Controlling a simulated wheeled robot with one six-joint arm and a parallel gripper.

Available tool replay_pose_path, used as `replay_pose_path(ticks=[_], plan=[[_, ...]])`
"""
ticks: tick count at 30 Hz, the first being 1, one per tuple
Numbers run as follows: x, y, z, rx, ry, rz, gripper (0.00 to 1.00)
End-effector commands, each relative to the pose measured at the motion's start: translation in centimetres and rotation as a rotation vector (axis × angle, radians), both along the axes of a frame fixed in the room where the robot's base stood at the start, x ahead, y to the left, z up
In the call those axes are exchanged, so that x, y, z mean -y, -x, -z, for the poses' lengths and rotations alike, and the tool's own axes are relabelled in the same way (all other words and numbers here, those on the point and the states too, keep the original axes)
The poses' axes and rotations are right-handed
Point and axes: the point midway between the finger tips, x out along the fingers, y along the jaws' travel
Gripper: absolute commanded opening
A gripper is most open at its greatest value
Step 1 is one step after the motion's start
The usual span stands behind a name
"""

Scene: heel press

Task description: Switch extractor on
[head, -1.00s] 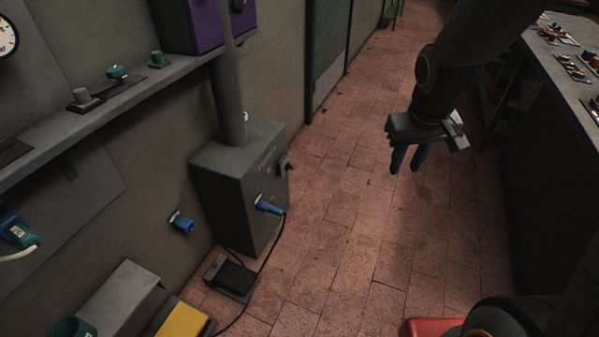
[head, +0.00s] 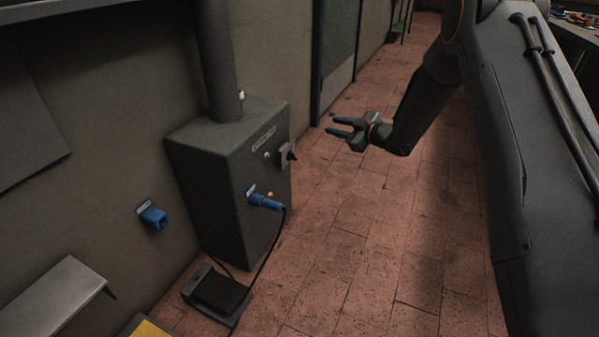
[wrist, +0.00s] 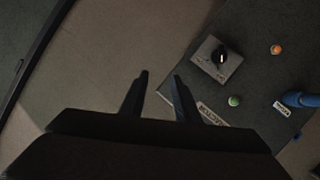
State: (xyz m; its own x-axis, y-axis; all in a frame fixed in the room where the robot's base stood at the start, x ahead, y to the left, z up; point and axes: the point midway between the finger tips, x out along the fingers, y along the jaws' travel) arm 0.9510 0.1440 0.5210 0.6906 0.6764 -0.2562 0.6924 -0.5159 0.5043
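The extractor (head: 213,180) is a dark grey box on the floor against the wall, with a thick duct rising from its top. Its front face has a label, a green button or lamp (head: 267,155), an orange one (head: 270,194) and a black rotary switch (head: 291,153) on a grey plate. In the wrist view the switch (wrist: 219,55) shows a pale mark, with the green lamp (wrist: 234,101) and orange lamp (wrist: 276,49) nearby. My gripper (head: 338,127) is open and empty, to the right of the box and apart from the switch. In the wrist view its fingers (wrist: 160,82) are spread beside the panel.
A blue plug (head: 266,202) with a black cable sits in the box front. A black foot pedal (head: 217,291) lies on the floor below. A blue wall socket (head: 152,216) and grey shelf (head: 52,297) are at left. The tiled floor right of the box is clear.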

Motion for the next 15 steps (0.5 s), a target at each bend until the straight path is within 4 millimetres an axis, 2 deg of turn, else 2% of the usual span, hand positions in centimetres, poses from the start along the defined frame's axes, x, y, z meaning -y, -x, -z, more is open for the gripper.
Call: replay_pose_path(ticks=[1, 6, 9, 15], plan=[[-1.0, -0.5, 3.4, 0.028, -0.021, -0.06, 0.29], [-3.8, 0.2, 9.3, 0.121, -0.099, -0.259, 0.29], [-4.7, 1.1, 11.8, 0.156, -0.137, -0.348, 0.29], [-5.6, 2.4, 14.1, 0.19, -0.181, -0.443, 0.29]])
